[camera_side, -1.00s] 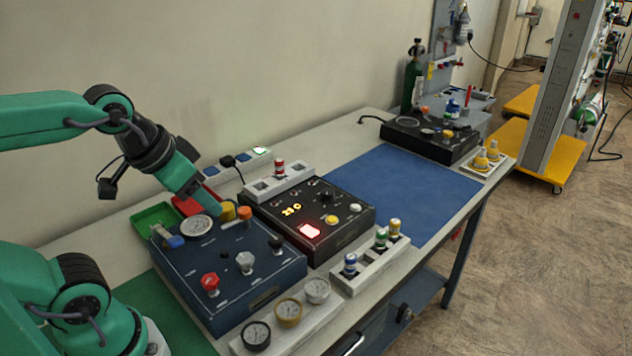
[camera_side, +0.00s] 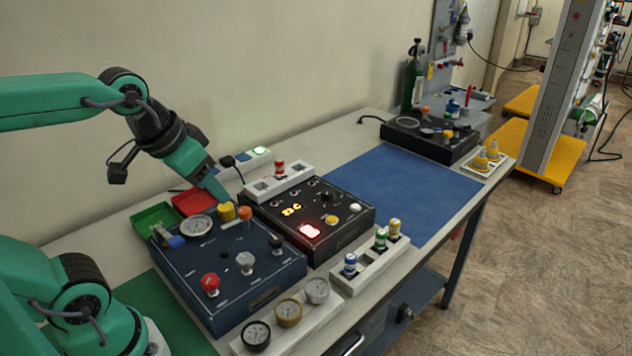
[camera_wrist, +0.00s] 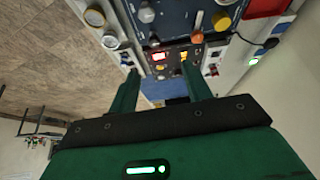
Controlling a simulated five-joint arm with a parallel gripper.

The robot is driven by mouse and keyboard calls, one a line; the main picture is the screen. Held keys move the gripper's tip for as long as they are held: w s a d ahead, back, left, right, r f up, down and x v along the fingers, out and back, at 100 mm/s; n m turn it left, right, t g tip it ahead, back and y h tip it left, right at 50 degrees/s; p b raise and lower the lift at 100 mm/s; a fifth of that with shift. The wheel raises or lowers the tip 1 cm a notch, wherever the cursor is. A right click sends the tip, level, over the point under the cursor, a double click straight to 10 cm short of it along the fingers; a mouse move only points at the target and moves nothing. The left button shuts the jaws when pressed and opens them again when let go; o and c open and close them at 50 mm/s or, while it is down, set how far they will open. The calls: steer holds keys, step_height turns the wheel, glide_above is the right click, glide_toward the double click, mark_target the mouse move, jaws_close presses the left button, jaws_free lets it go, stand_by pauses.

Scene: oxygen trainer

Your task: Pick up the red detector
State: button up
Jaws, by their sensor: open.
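The red detector (camera_side: 279,169), a small red-and-white cylinder, stands upright in the rear white rack (camera_side: 262,188) behind the black display box. My gripper (camera_side: 220,194) is left of it in the side view, pointing down above the back of the blue panel, apart from the detector. In the wrist view my gripper (camera_wrist: 160,72) shows two green fingers spread apart with nothing between them.
The blue panel (camera_side: 190,262) with knobs and a gauge lies below my gripper. The black display box (camera_side: 340,228) is to its right. A front rack (camera_side: 372,265) holds blue, green and yellow detectors. Red (camera_side: 186,205) and green (camera_side: 150,217) trays lie behind. The blue mat (camera_side: 400,190) is clear.

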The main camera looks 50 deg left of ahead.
steer(key=w+a+r+n+g, duration=0.1)
steer(key=w+a+r+n, duration=0.15)
steer(key=w, duration=0.65)
steer(key=n+g, duration=0.4)
steer(key=n, duration=0.1)
glide_above(280, 160)
steer(key=shift+m, duration=0.25)
steer(key=f, duration=0.9)
steer(key=shift+s+d+f, duration=0.1)
steer(key=shift+s+f, duration=0.1)
steer(key=shift+w+a+f, duration=0.15)
steer(key=shift+a+f, duration=0.05)
steer(key=shift+f, duration=0.1)
steer(key=shift+f, duration=1.25)
steer(key=shift+f, duration=0.1)
